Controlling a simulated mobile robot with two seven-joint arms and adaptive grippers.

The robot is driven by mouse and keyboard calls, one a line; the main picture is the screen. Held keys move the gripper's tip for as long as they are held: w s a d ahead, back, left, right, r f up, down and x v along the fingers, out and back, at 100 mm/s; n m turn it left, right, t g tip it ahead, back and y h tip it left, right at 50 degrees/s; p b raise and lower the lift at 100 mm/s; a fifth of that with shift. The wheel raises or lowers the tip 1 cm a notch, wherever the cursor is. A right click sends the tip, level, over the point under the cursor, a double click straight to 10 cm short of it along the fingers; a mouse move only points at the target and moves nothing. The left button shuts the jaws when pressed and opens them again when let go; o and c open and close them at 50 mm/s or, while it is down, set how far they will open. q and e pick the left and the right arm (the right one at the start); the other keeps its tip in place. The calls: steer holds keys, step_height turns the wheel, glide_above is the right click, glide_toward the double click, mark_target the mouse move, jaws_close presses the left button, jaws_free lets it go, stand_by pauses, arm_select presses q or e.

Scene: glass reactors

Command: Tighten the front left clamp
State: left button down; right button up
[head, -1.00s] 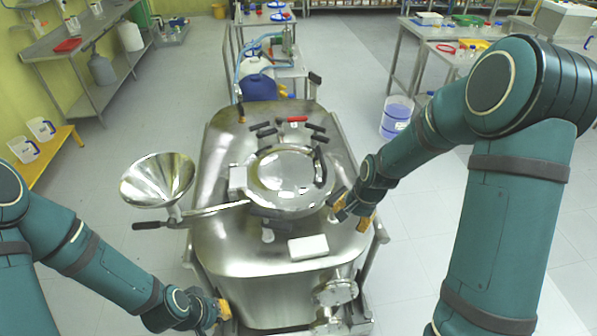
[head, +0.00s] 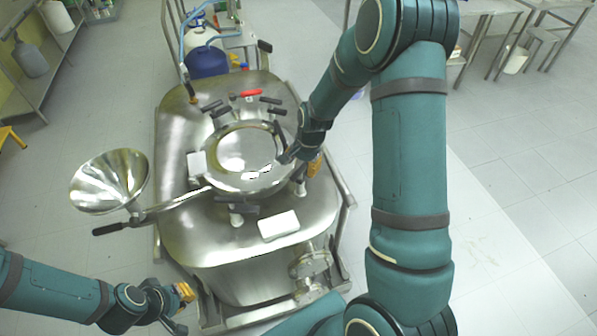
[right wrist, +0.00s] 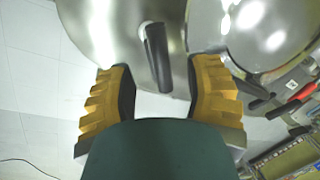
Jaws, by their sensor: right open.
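The steel reactor (head: 185,235) has a round lid (head: 243,150) with black-handled clamps around it. One black clamp handle (head: 237,209) is at the lid's near edge. I cannot tell for sure which clamp is the front left one. My right gripper (head: 302,165) is at the lid's right edge, open. In the right wrist view a black clamp handle (right wrist: 155,55) points in between the open yellow fingers of my right gripper (right wrist: 161,98), apparently touching neither. My left gripper (head: 180,309) is low at the reactor's near left, away from the lid, and looks open and empty.
A steel funnel (head: 110,180) sticks out left of the reactor. A red handle (head: 251,93) is behind the lid, and a white block (head: 279,225) lies on top in front of it. A blue drum (head: 207,62) stands behind.

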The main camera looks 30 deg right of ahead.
mark_target(300, 170)
steer(key=shift+w+a+f, duration=0.1)
steer(key=shift+w+f, duration=0.15)
steer(key=shift+f, duration=0.9)
steer(key=shift+w+a+f, duration=0.1)
steer(key=shift+w+f, duration=0.1)
steer(key=shift+f, duration=0.9)
jaws_close()
